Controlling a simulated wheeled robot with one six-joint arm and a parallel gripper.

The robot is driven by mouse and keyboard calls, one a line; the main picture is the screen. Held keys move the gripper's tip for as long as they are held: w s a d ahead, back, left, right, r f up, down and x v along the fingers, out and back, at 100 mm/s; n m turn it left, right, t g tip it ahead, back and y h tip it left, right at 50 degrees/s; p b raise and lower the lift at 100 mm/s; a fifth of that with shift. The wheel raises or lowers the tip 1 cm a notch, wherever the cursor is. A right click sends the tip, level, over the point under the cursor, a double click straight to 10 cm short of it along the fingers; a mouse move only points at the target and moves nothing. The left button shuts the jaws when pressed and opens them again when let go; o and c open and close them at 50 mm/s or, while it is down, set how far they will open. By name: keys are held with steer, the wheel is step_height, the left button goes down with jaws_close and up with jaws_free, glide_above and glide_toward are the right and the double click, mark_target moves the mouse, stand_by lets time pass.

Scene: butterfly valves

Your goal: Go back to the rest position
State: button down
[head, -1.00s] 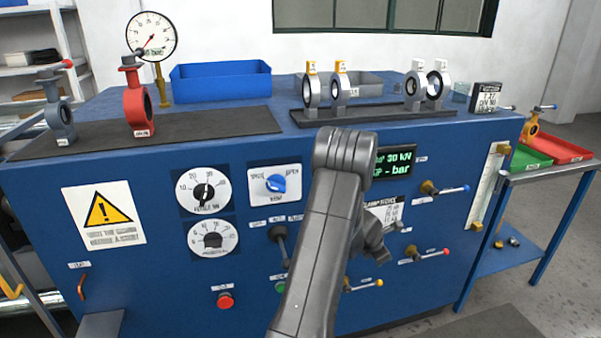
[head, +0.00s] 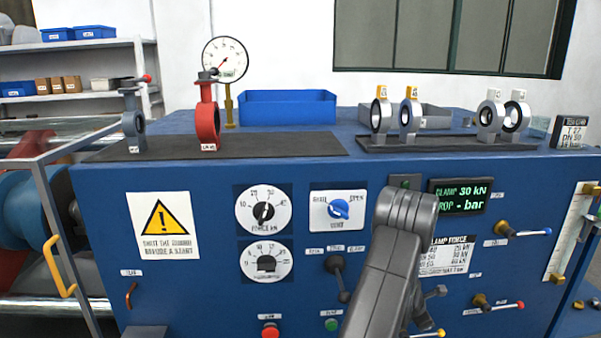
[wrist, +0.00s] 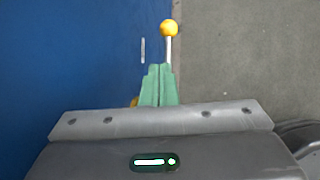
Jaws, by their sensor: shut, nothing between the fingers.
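My gripper (wrist: 160,84) shows in the wrist view as green fingers, shut and empty. In that view a lever with a yellow knob (wrist: 169,28) lies just beyond the fingertips, beside the blue panel; I cannot tell how far apart they are. The yellow-knobbed lever (head: 428,334) also shows in the head view at the bottom edge, partly hidden by my arm.
On the bench top stand a red valve (head: 207,122), a grey valve (head: 133,125), a gauge (head: 226,60), a blue bin (head: 287,108) and several ring-shaped valve parts (head: 410,116). Levers (head: 495,302) stick out at right. A railing (head: 62,240) stands at left. Grey floor (wrist: 250,55) shows open.

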steer(key=shift+a+r+h+b, duration=0.15)
steer(key=shift+h+b, duration=0.15)
steer(key=shift+b, duration=0.05)
steer(key=shift+r+p, duration=0.1)
steer(key=shift+p, duration=0.3)
